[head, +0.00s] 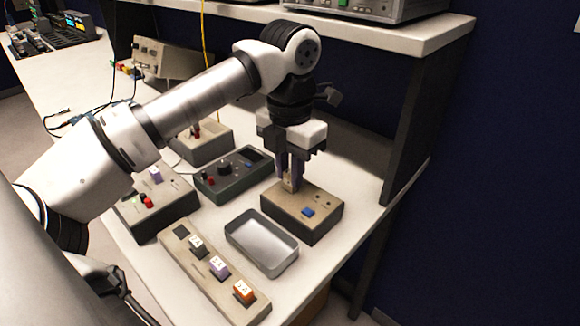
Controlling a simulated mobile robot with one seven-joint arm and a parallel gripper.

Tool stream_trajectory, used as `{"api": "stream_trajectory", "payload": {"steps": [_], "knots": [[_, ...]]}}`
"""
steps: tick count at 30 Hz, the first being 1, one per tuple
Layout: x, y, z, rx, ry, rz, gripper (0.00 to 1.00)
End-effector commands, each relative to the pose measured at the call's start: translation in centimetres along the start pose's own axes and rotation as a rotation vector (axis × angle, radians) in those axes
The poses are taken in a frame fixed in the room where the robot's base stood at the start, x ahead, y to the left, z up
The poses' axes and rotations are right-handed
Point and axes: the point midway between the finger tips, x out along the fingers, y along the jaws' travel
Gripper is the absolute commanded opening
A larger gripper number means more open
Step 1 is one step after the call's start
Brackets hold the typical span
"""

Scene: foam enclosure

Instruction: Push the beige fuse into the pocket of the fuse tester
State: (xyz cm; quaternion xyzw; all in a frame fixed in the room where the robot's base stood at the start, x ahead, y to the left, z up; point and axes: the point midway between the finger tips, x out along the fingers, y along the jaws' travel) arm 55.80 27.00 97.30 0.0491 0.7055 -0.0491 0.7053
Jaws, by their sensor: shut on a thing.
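The likely fuse tester is a beige-brown box (290,223) with a blue button (308,212) on its top, at the right of the bench. My gripper (290,184) points straight down over the back left part of this box. It is shut on the beige fuse (289,183), of which only a small part shows between the fingers. The fuse is at or just above the box top. The pocket is hidden behind the fingers and fuse, so I cannot tell how deep the fuse sits.
An empty-looking grey tray (262,241) stands just left of the box. A long fuse rack (213,284) holds grey, purple and orange-topped fuses in front, with a dark empty slot. Other instrument boxes (235,177) stand behind and left. A shelf post (405,130) rises at right.

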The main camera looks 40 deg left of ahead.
Motion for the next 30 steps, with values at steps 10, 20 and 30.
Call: {"api": "stream_trajectory", "payload": {"steps": [10,20,30], "knots": [[1.0,0.0,0.0,0.0,0.001,-0.001,0.0],[1.4,0.0,0.0,0.0,0.001,0.0,0.37],[1.2,0.0,0.0,0.0,0.0,0.0,0.46]]}}
